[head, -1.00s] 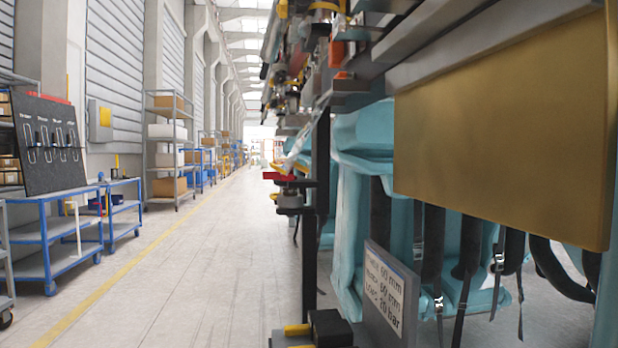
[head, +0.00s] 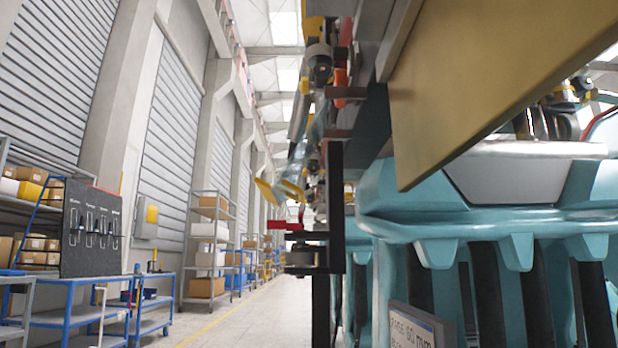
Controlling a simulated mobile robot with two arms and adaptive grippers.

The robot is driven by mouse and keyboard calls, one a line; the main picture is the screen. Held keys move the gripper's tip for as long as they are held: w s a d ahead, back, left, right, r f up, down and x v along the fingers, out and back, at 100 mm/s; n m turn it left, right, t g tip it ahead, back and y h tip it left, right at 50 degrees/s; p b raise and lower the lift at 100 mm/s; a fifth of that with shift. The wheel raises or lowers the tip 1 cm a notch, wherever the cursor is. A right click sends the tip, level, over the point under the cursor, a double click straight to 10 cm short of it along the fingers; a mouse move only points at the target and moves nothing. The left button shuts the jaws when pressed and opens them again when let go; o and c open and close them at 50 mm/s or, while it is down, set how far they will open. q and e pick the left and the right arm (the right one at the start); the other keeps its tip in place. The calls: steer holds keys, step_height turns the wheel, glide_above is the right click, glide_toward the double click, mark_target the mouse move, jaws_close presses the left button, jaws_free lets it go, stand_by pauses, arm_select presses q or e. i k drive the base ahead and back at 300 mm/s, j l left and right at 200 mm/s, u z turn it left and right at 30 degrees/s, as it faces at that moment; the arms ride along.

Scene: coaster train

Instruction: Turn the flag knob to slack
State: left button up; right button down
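A small red flag-like piece (head: 283,226) sticks out to the left beside a black upright post (head: 322,240) in the middle of the head view. A dark bracket and a round grey metal part (head: 302,257) sit just below it. It looks like the flag knob, but it is small and I cannot read any slack mark. Neither of my grippers shows in the head view.
A large brass-coloured panel (head: 480,80) hangs close at the upper right. Teal train seats (head: 450,215) fill the right side. A printed sign (head: 412,325) stands low in front. Blue carts (head: 85,318) and shelving (head: 208,245) line the left; the aisle floor (head: 262,312) between is clear.

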mark_target(339, 103)
steer(key=k+j+z, duration=0.5)
steer(key=j+z, duration=0.15)
steer(key=j, duration=0.15)
steer(key=k+j+z, duration=0.35)
steer(key=i+l, duration=0.05)
